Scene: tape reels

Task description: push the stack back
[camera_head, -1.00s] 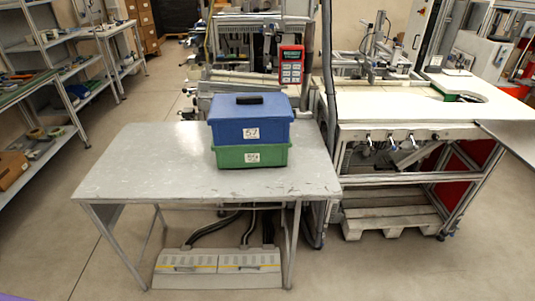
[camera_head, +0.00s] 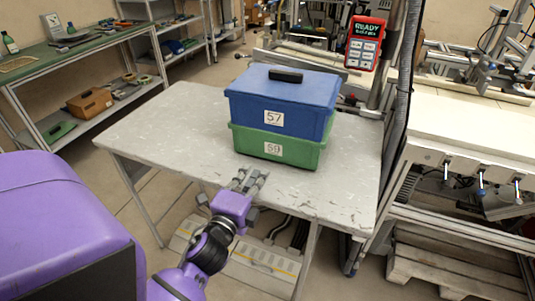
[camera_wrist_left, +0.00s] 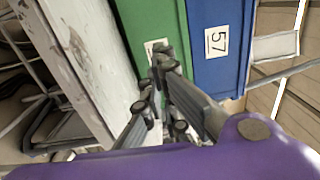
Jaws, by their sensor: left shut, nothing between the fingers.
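The stack is a blue box (camera_head: 280,104) marked 57 on top of a green box (camera_head: 266,143) marked 59. It stands upright on the grey table (camera_head: 170,130), towards its right side. My left gripper (camera_head: 252,178) is shut and empty at the table's front edge, just in front of the green box. In the left wrist view the gripper (camera_wrist_left: 160,62) points at the green box (camera_wrist_left: 150,30) near its label and covers part of it. I cannot tell whether the fingertips touch it. The blue box also shows there (camera_wrist_left: 222,60). My right gripper is not in view.
The table's left part is bare. A red device (camera_head: 366,42) reading READY hangs behind the stack, near a dark vertical post. A workbench (camera_head: 470,130) stands to the right. Shelves (camera_head: 90,60) with an orange-brown box (camera_head: 90,103) stand at the left.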

